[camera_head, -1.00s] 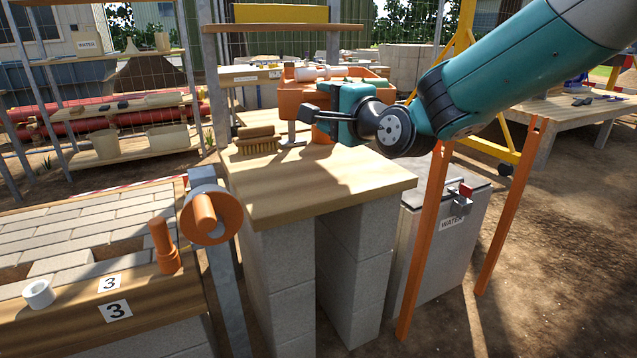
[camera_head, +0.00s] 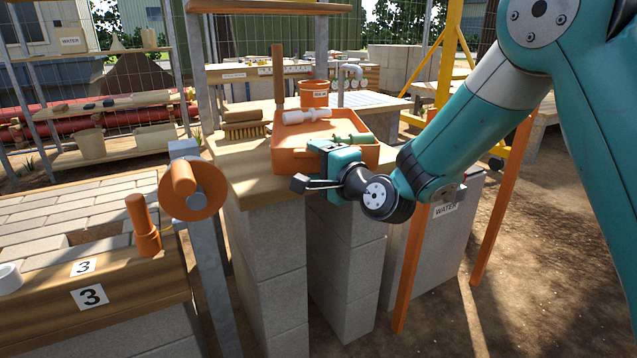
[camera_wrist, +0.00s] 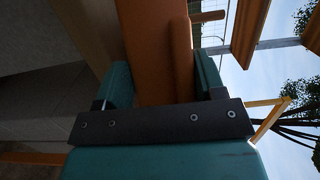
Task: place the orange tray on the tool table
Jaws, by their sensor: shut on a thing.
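The orange tray (camera_head: 289,162) is over a wooden-topped table (camera_head: 240,187) on grey block legs; I cannot tell whether it touches the top. It looks about level. A white fitting (camera_head: 306,115) and a green-and-tan piece (camera_head: 352,138) lie in it. My gripper (camera_head: 322,152) is shut on the tray's near wall, at its right part. In the wrist view the two teal fingers stand on either side of the orange wall (camera_wrist: 155,50). The fingertips are partly hidden in the head view. I cannot tell if this table is the tool table.
A brush (camera_head: 244,129) lies on the tabletop left of the tray. An orange cup (camera_head: 314,94) stands behind it. A pole with an orange disc (camera_head: 192,190) rises at the front left. A brick-topped bench (camera_head: 70,215) is left. A grey WATER box (camera_head: 440,240) stands right.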

